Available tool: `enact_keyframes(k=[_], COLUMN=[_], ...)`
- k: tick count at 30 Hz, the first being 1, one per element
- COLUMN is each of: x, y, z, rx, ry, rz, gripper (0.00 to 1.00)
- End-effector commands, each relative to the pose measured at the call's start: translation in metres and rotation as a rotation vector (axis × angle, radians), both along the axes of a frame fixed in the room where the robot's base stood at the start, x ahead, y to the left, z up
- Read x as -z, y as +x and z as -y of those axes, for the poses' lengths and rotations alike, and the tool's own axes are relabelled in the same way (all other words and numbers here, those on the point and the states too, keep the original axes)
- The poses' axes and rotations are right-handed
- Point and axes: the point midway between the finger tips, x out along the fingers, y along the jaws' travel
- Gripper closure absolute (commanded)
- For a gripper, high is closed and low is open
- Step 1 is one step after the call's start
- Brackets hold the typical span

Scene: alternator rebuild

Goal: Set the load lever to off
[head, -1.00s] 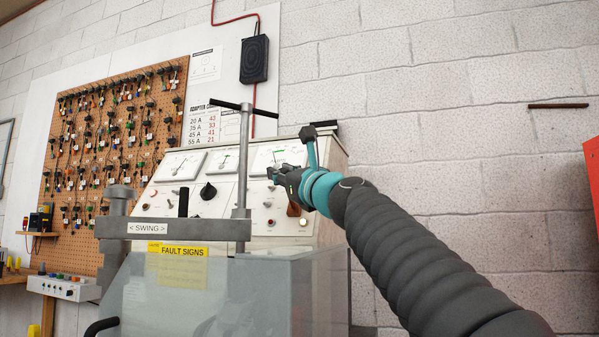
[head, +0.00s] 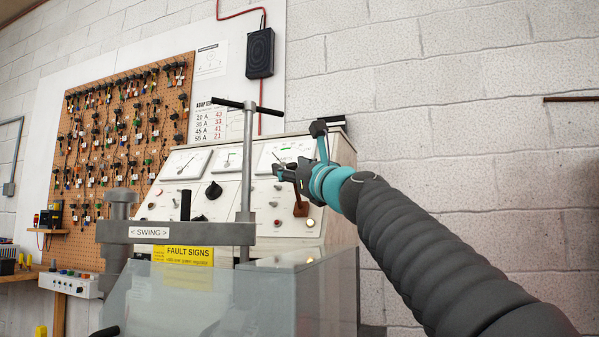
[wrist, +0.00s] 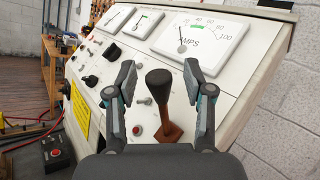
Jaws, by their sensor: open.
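The load lever (wrist: 159,100) stands on the sloping panel of the test bench, with a dark knob on a brown shaft and base. In the wrist view its knob lies between the two fingers of my gripper (wrist: 163,90), with a gap on each side. My gripper is open and touches nothing that I can see. In the head view my gripper (head: 288,176) is in front of the panel's right part, and the lever's brown shaft (head: 301,204) shows just below it. Any on or off marking by the lever is hidden or too small to read.
An amps gauge (wrist: 197,43) is above the lever, and a red button (wrist: 137,130) is left of it. A black rotary knob (head: 213,190) sits further left on the panel. A grey swing clamp (head: 180,233) with a tall T-handle (head: 248,150) stands in front.

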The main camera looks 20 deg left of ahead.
Motion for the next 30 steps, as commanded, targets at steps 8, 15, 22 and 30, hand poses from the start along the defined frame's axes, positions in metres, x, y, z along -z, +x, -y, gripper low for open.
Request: enact_keyframes(k=[8,15,22,30], x=[0.007,0.019,0.032,0.041], y=[-0.014,-0.032,-0.051,-0.066], z=[0.016,0.04,0.065,0.084], rx=[-0.003,-0.001,0.0,-0.001], ry=[0.0,0.0,0.001,0.0], rz=[-0.001,-0.001,-0.001,0.0], gripper=[0.48,0.48,0.48,0.48])
